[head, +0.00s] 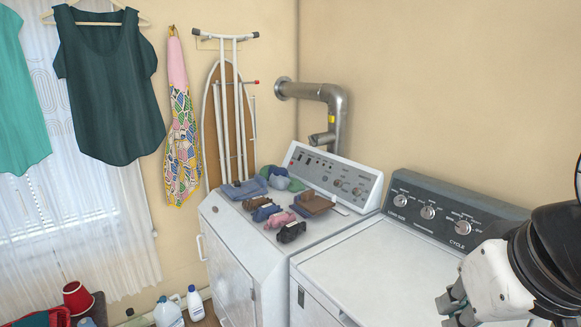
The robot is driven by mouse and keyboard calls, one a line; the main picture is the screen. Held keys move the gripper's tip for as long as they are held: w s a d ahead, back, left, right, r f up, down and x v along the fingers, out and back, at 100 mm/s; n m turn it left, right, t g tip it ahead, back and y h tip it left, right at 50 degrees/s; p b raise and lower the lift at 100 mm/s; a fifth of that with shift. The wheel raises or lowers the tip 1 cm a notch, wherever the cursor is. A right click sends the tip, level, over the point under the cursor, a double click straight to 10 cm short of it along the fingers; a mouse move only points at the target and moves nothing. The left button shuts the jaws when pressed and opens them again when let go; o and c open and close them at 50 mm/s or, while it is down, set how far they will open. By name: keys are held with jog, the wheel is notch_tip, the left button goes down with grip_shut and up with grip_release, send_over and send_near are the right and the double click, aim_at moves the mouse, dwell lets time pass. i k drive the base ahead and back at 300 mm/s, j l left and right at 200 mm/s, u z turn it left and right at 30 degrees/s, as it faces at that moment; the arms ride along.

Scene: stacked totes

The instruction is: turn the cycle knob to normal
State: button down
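The cycle knob (462,227) is a round silver dial at the right end of the dark control panel (425,208) on the white washer. The word CYCLE is printed by it; its small setting marks are too small to read. My gripper (451,303) is at the lower right, over the washer's top and nearer to me than the panel. It is apart from the knob. Its grey fingers are partly bunched and seen at an angle, so I cannot tell whether they are open. I see nothing held in it.
Two other knobs sit left on the panel: the load size knob (400,200) and a middle knob (428,212). The washer lid (375,265) is clear. A white dryer (250,240) to the left bears folded clothes (313,203). A metal duct (325,93) runs along the wall behind.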

aim_at(462, 227)
jog(key=z, duration=0.8)
jog(key=k+l+u, duration=0.1)
jog(key=l, duration=0.15)
jog(key=l+u, duration=0.1)
jog(key=l, duration=0.2)
jog(key=k, duration=0.05)
